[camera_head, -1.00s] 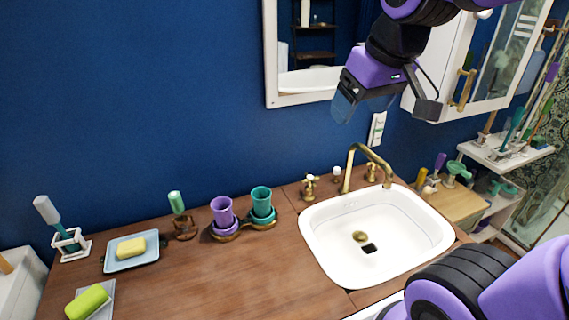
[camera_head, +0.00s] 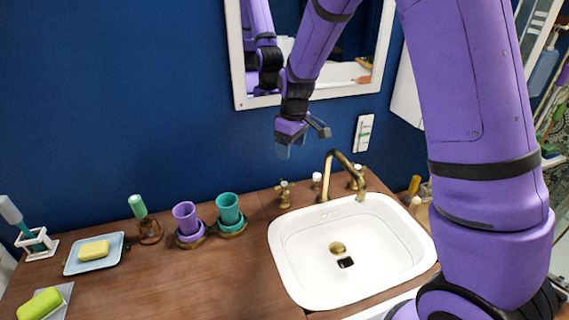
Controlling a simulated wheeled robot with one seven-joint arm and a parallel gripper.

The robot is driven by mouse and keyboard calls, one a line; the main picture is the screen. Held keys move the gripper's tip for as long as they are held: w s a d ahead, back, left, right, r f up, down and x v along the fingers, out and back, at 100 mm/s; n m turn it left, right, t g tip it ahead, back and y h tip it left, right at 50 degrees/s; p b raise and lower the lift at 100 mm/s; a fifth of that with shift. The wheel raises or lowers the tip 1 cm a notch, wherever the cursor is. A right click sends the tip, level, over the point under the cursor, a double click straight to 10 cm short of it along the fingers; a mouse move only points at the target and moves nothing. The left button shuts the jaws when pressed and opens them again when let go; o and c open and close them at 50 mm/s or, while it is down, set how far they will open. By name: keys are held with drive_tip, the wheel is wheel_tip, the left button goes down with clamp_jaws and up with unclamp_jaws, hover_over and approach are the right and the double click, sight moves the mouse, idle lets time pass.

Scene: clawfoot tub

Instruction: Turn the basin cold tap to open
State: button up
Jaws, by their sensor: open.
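The white basin (camera_head: 285,240) is set in the wooden counter. A brass spout (camera_head: 333,170) curves over its back edge. One brass tap handle (camera_head: 284,193) stands left of the spout and another brass tap handle (camera_head: 357,178) stands right of it. I cannot tell from their markings which is cold. My gripper (camera_head: 304,146) is open and empty, pointing down in front of the blue wall. It appears above the left handle, a little to its right, apart from both taps.
A purple cup (camera_head: 185,217) and a teal cup (camera_head: 228,208) stand in holders left of the basin. A soap dish (camera_head: 75,264) and brush holder (camera_head: 38,245) are farther left. A mirror (camera_head: 240,60) hangs behind my arm. The counter's front middle is clear.

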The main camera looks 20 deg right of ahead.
drive_tip(key=n, duration=0.1)
hover_over(284, 183)
drive_tip(key=shift+g, duration=0.3)
wheel_tip(284, 183, down, 8)
drive_tip(key=shift+r, duration=0.1)
drive_tip(key=shift+f, duration=3.95)
drive_tip(key=c, duration=0.7)
drive_tip(key=shift+o, duration=0.2)
drive_tip(key=n, duration=0.3)
drive_tip(key=shift+d, duration=0.15)
drive_tip(key=n, duration=1.4)
drive_tip(key=shift+n, duration=0.4)
drive_tip(key=n, duration=0.3)
drive_tip(key=o, duration=0.7)
drive_tip(key=shift+c, duration=0.2)
